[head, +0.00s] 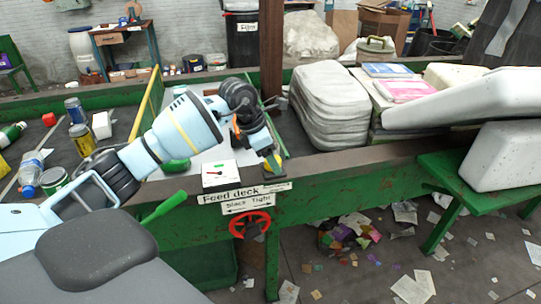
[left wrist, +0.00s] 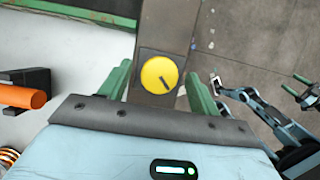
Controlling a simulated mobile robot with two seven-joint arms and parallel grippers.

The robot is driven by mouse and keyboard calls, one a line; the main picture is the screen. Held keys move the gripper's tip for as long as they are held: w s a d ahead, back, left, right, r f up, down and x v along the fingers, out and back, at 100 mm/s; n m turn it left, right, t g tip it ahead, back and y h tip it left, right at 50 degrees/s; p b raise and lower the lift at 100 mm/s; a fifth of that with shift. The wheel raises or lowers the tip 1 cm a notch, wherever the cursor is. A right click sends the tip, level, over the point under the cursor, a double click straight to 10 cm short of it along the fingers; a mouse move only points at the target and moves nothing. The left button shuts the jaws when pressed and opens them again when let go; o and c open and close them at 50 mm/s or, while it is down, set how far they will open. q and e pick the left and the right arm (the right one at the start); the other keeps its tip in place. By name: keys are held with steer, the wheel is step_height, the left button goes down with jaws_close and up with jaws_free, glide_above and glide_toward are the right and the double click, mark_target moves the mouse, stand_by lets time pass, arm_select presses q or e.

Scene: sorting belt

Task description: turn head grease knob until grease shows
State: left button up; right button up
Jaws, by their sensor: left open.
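The yellow round knob (left wrist: 159,75) sits on a dark square plate on a brown beam in the left wrist view, with a dark pointer mark toward its lower right. I see no grease around it. My left gripper (left wrist: 160,88) is open, with its green fingers on either side of the knob. I cannot tell if they touch it. In the head view my left gripper (head: 272,158) is over the deck's front rail above the "Feed deck" sign, and largely hides the knob. At the right of the left wrist view are light-blue arm links and dark parts with green tips, perhaps my right gripper (left wrist: 303,88).
A red handwheel (head: 250,224) is below the feed deck sign (head: 245,198). A white gauge box (head: 220,175) stands left of my gripper. Cans and bottles are on the belt at left. Paper scraps litter the floor.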

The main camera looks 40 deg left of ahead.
arm_select(q)
steer(key=c, duration=1)
steer(key=shift+o, duration=0.2)
arm_select(e)
steer(key=shift+s+d+f, duration=0.1)
steer(key=shift+f, duration=0.05)
arm_select(q)
steer(key=shift+w+a+f+m+g+h+b, duration=0.1)
steer(key=shift+m+g+h+b, duration=0.45)
steer(key=shift+m, duration=1.05)
steer(key=shift+m+g+b, duration=0.25)
steer(key=shift+m+b, duration=0.1)
steer(key=shift+m, duration=0.35)
steer(key=shift+m+g+b, duration=0.4)
steer(key=shift+m, duration=0.7)
arm_select(e)
steer(key=shift+s+a+f, duration=0.1)
steer(key=shift+s+f, duration=0.25)
steer(key=shift+f, duration=0.35)
steer(key=shift+s+a+f, duration=0.1)
steer(key=shift+s+f, duration=0.2)
steer(key=shift+f, duration=0.4)
steer(key=shift+s+f+g, duration=0.1)
steer(key=shift+s+g, duration=0.15)
steer(key=shift+g, duration=0.05)
arm_select(q)
steer(key=o, duration=1)
steer(key=shift+c, duration=0.2)
arm_select(e)
steer(key=shift+s, duration=0.25)
